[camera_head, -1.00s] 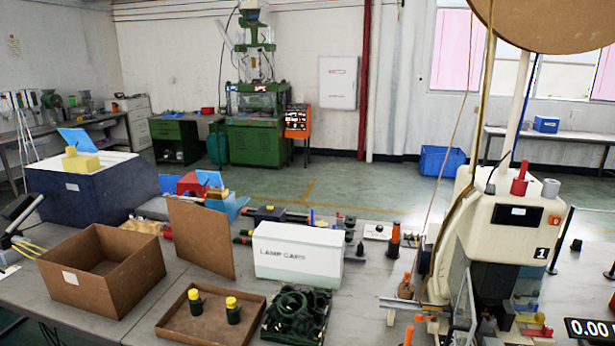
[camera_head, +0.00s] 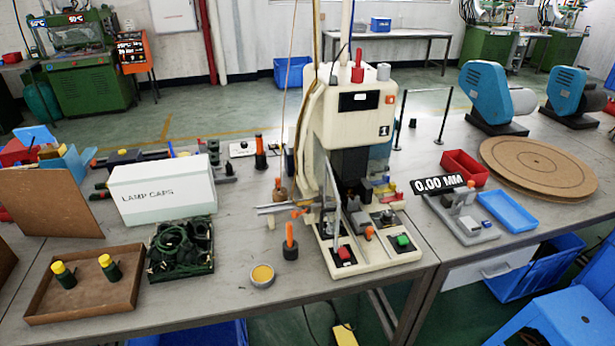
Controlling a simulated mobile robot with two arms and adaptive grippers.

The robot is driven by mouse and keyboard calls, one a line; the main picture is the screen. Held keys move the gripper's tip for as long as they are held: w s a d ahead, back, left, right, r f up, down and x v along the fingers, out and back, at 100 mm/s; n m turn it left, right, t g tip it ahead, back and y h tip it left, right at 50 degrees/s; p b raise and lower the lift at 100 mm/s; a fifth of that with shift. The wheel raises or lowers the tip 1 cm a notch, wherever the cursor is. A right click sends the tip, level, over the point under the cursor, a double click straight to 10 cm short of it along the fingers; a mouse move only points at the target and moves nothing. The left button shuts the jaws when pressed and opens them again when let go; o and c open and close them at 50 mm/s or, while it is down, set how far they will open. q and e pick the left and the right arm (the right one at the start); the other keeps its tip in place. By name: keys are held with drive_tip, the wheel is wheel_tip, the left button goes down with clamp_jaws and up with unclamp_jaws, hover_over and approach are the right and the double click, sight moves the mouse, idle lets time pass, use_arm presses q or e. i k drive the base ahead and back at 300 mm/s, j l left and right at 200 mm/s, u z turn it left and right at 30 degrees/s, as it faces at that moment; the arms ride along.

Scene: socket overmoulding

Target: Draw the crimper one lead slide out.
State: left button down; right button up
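Crimper one (camera_head: 355,125), a cream machine marked "1", stands on the bench right of the middle. Its base carries a red button (camera_head: 344,254) and a green button (camera_head: 403,241). Grey metal rails (camera_head: 275,209) stick out from its left side at low height; I cannot tell for certain whether they are the lead slide. A slanted clear guard (camera_head: 335,200) partly hides the working area. Neither of my grippers shows in this view.
A white lamp caps box (camera_head: 162,188), a tray of dark coiled leads (camera_head: 181,248) and a brown tray (camera_head: 85,310) with two yellow-capped bottles stand left. An orange-handled tool (camera_head: 290,241) and a small round tin (camera_head: 262,276) stand before the rails. A gauge (camera_head: 462,217) stands right.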

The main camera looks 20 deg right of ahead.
sight(359, 220)
drive_tip(key=i+j+z, duration=0.1)
drive_tip(key=j+z, duration=0.15)
drive_tip(key=z, duration=0.2)
drive_tip(key=j+z, duration=0.6)
drive_tip(key=z, duration=0.25)
